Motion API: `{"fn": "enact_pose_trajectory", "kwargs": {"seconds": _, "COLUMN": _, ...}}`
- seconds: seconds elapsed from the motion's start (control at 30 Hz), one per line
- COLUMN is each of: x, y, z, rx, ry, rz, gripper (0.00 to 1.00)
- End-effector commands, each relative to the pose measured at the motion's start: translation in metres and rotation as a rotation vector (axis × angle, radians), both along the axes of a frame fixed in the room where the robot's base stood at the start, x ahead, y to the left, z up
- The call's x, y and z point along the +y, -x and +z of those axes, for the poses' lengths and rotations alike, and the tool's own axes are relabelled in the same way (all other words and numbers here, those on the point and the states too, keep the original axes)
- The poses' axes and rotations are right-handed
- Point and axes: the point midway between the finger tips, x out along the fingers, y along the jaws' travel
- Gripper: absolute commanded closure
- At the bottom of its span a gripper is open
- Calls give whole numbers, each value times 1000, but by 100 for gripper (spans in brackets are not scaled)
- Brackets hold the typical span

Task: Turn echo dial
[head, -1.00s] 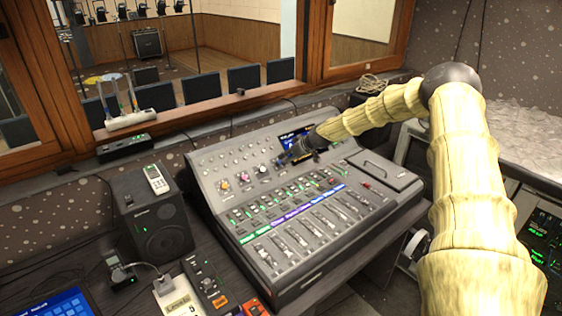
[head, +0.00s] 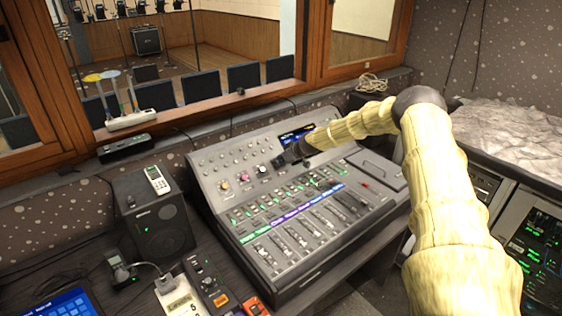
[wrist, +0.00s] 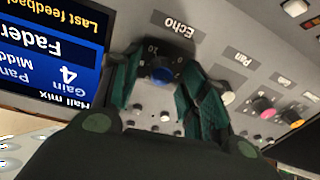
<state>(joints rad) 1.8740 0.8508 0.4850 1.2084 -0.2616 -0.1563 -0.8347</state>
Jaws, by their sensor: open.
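The echo dial (wrist: 162,74) is a dark round knob with a blue face, under the upside-down label "Echo" on the grey console panel in the wrist view. My gripper (wrist: 160,72) is open, with one green-padded finger on each side of the dial. I cannot tell whether the fingers touch it. In the head view my gripper (head: 283,160) is at the upper part of the mixing console (head: 330,255), just below the screen, and hides the dial.
The screen (wrist: 45,50) is beside the dial. The pan knob (wrist: 228,97) is close to the finger on the other side, with pink and orange knobs beyond. Fader rows (head: 300,235) lie nearer the console's front. A black speaker (head: 160,228) stands left.

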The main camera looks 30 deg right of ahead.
Motion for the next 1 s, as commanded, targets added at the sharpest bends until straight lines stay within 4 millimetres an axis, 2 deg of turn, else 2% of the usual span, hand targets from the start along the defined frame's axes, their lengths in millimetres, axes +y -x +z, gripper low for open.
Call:
{"fn": "enact_pose_trajectory", "kwargs": {"seconds": 0.43, "x": 1, "y": -3, "z": -2, "rx": -1, "ry": 0, "rz": 0, "gripper": 56}}
{"fn": "enact_pose_trajectory", "kwargs": {"seconds": 0.67, "x": 0, "y": -3, "z": -2, "rx": -1, "ry": 0, "rz": 0, "gripper": 98}}
{"fn": "enact_pose_trajectory", "kwargs": {"seconds": 1.0, "x": 0, "y": -3, "z": -2, "rx": -2, "ry": -1, "rz": -3, "gripper": 100}}
